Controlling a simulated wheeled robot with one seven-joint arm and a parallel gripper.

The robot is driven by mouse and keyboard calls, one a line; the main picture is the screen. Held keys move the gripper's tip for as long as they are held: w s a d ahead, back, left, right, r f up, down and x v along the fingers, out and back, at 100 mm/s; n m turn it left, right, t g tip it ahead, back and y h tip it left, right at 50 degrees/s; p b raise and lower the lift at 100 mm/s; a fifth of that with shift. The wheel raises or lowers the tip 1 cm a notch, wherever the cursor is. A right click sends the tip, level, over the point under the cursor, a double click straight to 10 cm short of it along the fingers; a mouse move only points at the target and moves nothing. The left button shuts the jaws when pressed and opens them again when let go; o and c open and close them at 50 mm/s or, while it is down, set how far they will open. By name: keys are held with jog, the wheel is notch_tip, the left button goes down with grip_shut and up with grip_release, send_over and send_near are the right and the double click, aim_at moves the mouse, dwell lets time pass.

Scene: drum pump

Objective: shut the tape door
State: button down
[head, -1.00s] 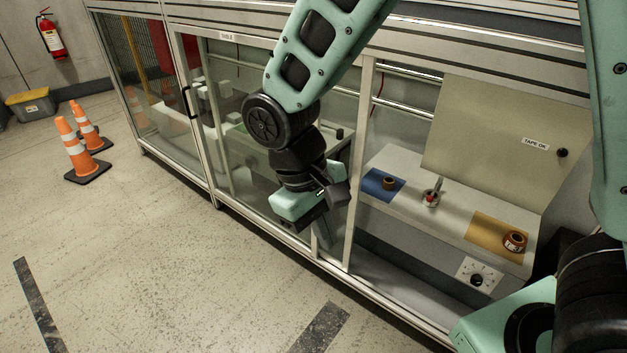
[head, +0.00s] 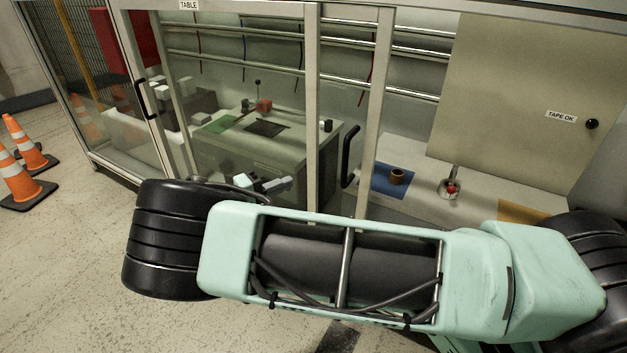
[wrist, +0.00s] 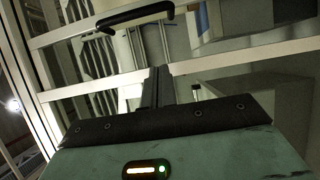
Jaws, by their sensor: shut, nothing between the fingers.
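A glazed panel with pale metal framing stands in front of the table bay, and its upright (head: 314,110) is left of a black bar handle (head: 350,156). I take this to be the tape door; it stands left of the tape bay, whose front looks uncovered. In the wrist view a black handle (wrist: 135,15) on a pale frame bar lies just beyond my gripper (wrist: 160,72). My gripper's dark fingers are together and empty, and a gap to the handle shows. In the head view my forearm hides most of the gripper.
A beige "TAPE OK" panel (head: 530,100) stands behind the tape bay. A blue mat (head: 388,187) with a tape roll (head: 397,176), a small red-topped fixture (head: 450,188) and a yellow mat (head: 520,213) are there. Cones (head: 20,175) stand far left on open floor.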

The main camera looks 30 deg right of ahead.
jog(key=s+d, duration=0.2)
jog(key=d, duration=0.9)
jog(key=shift+d, duration=0.2)
jog(key=shift+s, duration=0.15)
